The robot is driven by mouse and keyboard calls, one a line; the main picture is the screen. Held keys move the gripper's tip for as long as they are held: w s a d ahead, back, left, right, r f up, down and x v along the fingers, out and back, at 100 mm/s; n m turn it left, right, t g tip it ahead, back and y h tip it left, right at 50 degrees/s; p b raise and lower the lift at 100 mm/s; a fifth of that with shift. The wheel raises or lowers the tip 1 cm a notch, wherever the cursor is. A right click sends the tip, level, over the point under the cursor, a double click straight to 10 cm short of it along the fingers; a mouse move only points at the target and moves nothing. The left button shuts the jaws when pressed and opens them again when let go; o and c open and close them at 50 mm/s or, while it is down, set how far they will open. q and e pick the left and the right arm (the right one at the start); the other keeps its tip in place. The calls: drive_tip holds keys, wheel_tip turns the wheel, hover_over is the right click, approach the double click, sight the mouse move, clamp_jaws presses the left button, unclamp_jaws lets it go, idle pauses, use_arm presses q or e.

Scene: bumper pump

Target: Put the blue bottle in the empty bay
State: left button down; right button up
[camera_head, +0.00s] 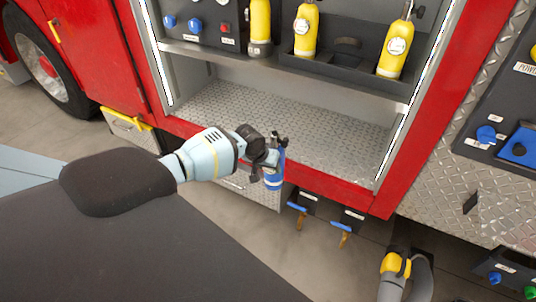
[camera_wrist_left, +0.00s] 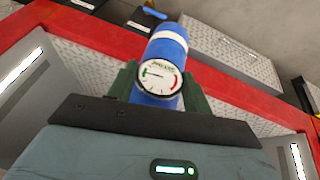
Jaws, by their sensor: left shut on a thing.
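The blue bottle (camera_head: 273,174) is in my left gripper (camera_head: 270,157), in front of the compartment's lower sill. In the left wrist view, the blue bottle (camera_wrist_left: 167,50) has a white band and a round gauge, and the dark green fingers of my left gripper (camera_wrist_left: 160,88) are shut on its sides. On the upper shelf, the empty bay (camera_head: 346,52) is a dark holder between two yellow bottles (camera_head: 305,30) and (camera_head: 396,48). The bottle is below the bay and left of it, well apart from it. My right gripper is not in view.
Another yellow bottle (camera_head: 259,22) stands farther left on the shelf. The shelf's front edge (camera_head: 290,70) runs above the bare tread-plate floor (camera_head: 290,120) of the compartment. Bright side posts frame the opening. A yellow and grey fitting (camera_head: 396,268) is at the lower right.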

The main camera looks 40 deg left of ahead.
use_arm(q)
drive_tip(key=shift+w+r, duration=0.1)
drive_tip(key=shift+r, duration=0.2)
